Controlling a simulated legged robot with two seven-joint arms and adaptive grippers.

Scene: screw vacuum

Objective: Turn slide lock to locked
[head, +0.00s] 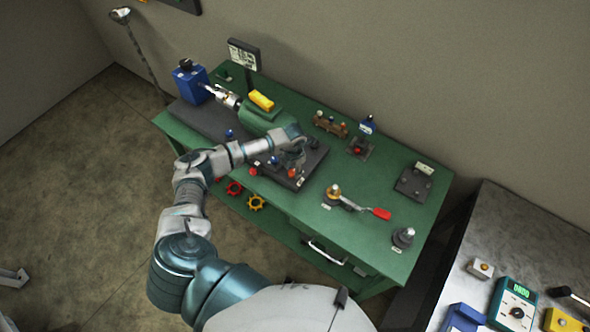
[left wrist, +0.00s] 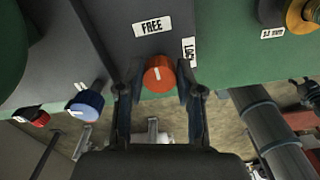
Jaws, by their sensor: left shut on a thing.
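The slide lock is an orange-red knob (left wrist: 160,76) on the edge of a dark base, in the middle of the left wrist view; it shows as a red knob (head: 292,173) in the head view. A white line on it points roughly up toward the FREE label (left wrist: 152,26). The LOCK label (left wrist: 189,52) stands sideways to its upper right. My left gripper (left wrist: 158,94) is shut on the knob, one finger on each side; in the head view it is over the base (head: 291,157). My right gripper is in neither view.
A blue knob (left wrist: 86,104) and a smaller red knob (left wrist: 34,116) sit left of the slide lock. The green bench (head: 330,235) carries a lever with a red handle (head: 377,213) to the right. A grey table (head: 455,290) with devices stands at lower right.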

